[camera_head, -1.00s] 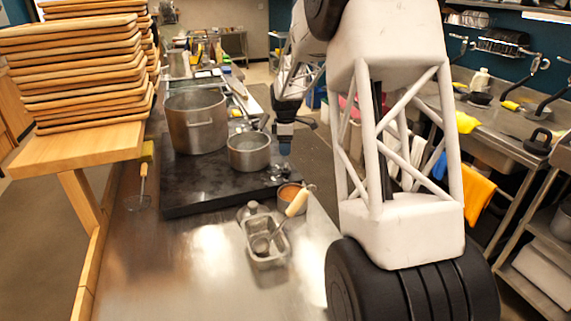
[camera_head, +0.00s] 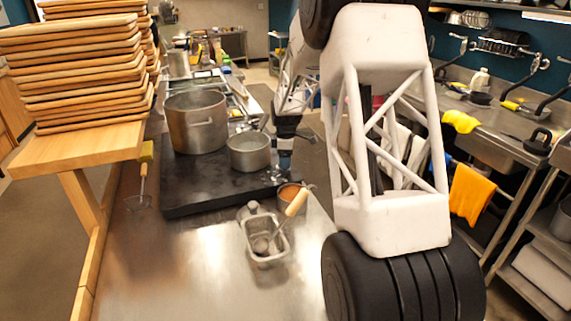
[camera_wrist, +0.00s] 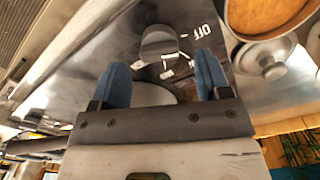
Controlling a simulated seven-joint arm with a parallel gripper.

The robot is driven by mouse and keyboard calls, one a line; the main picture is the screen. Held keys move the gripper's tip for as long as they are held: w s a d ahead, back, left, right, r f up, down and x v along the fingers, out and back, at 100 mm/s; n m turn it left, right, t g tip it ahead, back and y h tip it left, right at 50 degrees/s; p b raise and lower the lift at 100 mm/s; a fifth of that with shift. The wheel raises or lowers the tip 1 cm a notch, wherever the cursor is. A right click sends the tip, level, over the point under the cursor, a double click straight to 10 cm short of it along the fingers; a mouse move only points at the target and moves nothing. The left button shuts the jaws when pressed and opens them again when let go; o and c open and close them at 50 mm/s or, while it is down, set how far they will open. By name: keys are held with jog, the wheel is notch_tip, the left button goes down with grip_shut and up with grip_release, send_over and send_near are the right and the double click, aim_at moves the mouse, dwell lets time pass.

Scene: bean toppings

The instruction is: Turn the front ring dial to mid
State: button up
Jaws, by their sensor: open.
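In the wrist view, a round silver knob (camera_wrist: 158,42) stands on a dark, shiny panel just beyond my fingertips. White printed marks lie around it. A second rounded metal shape (camera_wrist: 150,93) lies between my fingers, partly hidden by the gripper body; I cannot tell which one is the front ring dial. My gripper (camera_wrist: 162,72) has its two blue fingers apart with nothing clamped. In the head view, my gripper (camera_head: 284,166) is low at the right front of the black cooktop (camera_head: 215,192); the dials are too small to make out there.
A small pot (camera_head: 249,152) and a large pot (camera_head: 196,122) stand on the cooktop. Stacked trays (camera_head: 75,75) stand left.

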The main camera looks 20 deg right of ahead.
jog(key=shift+f, duration=1.15)
jog(key=c, duration=0.9)
